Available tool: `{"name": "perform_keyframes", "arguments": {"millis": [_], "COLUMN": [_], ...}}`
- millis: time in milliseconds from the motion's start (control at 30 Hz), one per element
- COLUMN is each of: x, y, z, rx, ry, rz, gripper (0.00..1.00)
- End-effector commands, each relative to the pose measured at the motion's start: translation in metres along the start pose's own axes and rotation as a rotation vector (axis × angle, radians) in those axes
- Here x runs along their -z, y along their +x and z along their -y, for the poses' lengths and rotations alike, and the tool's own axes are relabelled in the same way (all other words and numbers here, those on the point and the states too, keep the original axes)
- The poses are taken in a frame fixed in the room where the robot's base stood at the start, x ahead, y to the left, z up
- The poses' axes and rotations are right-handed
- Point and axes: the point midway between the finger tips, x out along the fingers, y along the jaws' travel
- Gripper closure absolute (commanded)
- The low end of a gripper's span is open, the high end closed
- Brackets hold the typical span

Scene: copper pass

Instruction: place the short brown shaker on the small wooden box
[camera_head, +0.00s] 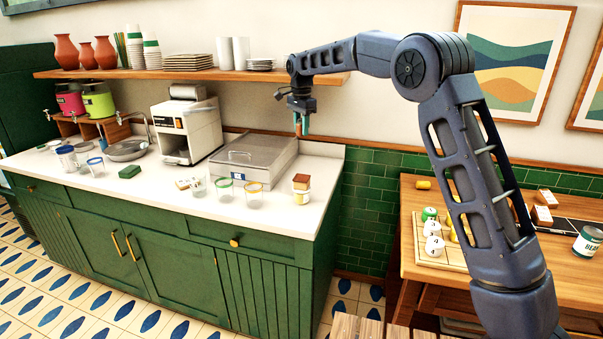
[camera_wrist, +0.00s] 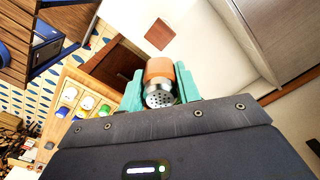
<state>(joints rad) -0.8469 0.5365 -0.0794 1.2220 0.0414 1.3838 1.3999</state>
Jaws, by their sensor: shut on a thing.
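My gripper (camera_head: 302,125) is above the right end of the white counter, fingers pointing down. In the wrist view, its teal fingers are shut on the short brown shaker (camera_wrist: 159,70), whose silver perforated cap faces the camera. In the head view, only a sliver of the shaker shows between the fingers. The small wooden box (camera_head: 301,181) is below my gripper near the counter's right end, directly above a white and yellow jar in the picture; I cannot tell whether it rests on it. A brown square top, apparently the box (camera_wrist: 160,34), shows beyond the shaker, apart from it.
A grey metal appliance (camera_head: 253,160) stands left of the box. Several glass jars (camera_head: 225,189) line the counter front. A wooden shelf (camera_head: 200,74) with cups and plates runs behind. A wooden table (camera_head: 405,255) with game pieces stands right of the counter.

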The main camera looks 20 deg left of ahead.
Motion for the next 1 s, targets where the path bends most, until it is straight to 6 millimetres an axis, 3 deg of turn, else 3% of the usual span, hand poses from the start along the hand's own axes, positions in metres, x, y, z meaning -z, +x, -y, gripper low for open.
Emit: {"name": "perform_keyframes", "arguments": {"millis": [500,867,1000], "x": [0.000,0.000,0.000], "y": [0.109,0.136,0.154], "z": [-0.001,0.000,0.000], "rx": [-0.001,-0.001,-0.001], "ry": [0.001,0.000,0.000], "rz": [0.000,0.000,0.000], "gripper": [0.90,0.90,0.90]}}
